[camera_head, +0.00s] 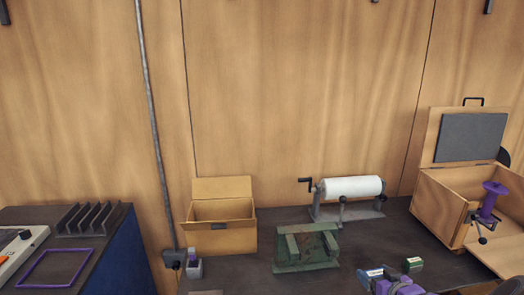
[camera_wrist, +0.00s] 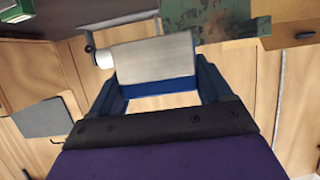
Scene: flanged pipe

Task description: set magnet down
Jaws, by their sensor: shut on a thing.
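In the wrist view, my gripper (camera_wrist: 157,78) has its two blue fingers closed on a grey, smooth-faced block (camera_wrist: 155,58), which I take to be the magnet. It sits between the fingertips and hides part of the white roll behind it. In the head view, my purple gripper (camera_head: 397,286) is at the bottom edge, over the front of the dark bench. A small blue and white part shows at its tip there. I cannot tell whether the magnet touches anything.
A green metal fixture (camera_head: 305,249) and a white roll on a stand (camera_head: 352,188) stand on the bench (camera_head: 345,253). A small green box (camera_head: 413,263) lies close to my gripper. An open wooden box (camera_head: 440,208) is right, a cardboard box (camera_head: 221,242) left.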

